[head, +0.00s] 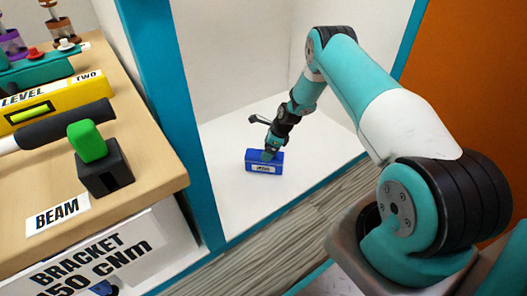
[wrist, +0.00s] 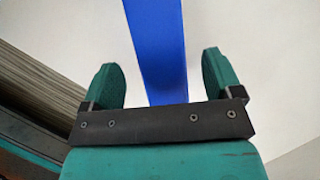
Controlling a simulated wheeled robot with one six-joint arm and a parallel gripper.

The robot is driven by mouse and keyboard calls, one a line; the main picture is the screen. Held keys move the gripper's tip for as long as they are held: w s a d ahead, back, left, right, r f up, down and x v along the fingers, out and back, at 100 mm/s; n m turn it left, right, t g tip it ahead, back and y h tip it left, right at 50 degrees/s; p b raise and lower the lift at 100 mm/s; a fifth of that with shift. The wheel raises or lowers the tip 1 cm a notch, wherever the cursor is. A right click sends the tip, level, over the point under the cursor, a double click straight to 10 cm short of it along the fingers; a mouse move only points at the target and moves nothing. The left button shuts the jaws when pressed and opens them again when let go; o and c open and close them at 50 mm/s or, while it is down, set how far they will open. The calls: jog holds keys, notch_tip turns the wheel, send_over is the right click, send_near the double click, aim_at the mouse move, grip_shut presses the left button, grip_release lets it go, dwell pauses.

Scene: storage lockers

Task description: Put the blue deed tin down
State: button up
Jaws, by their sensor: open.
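The blue deed tin (head: 264,162) is a small blue box with a white label on its front. It sits on the white floor of an open locker in the head view. My gripper (head: 271,152) is right at the tin's top. In the wrist view the tin (wrist: 156,50) shows as a blue strip between the two teal fingers of my gripper (wrist: 160,80). The fingers are open, with a gap on each side of the tin. The tin's far end runs out of the wrist view.
The locker (head: 225,190) has white walls and a teal frame, with bare floor around the tin. A wooden shelf top (head: 130,170) at left holds a yellow level (head: 55,100), a green and black block (head: 100,165) and other tools. An orange panel (head: 465,90) stands at right.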

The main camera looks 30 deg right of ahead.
jog(key=p+v, duration=0.2)
jog(key=v, duration=0.4)
jog(key=shift+f, duration=0.1)
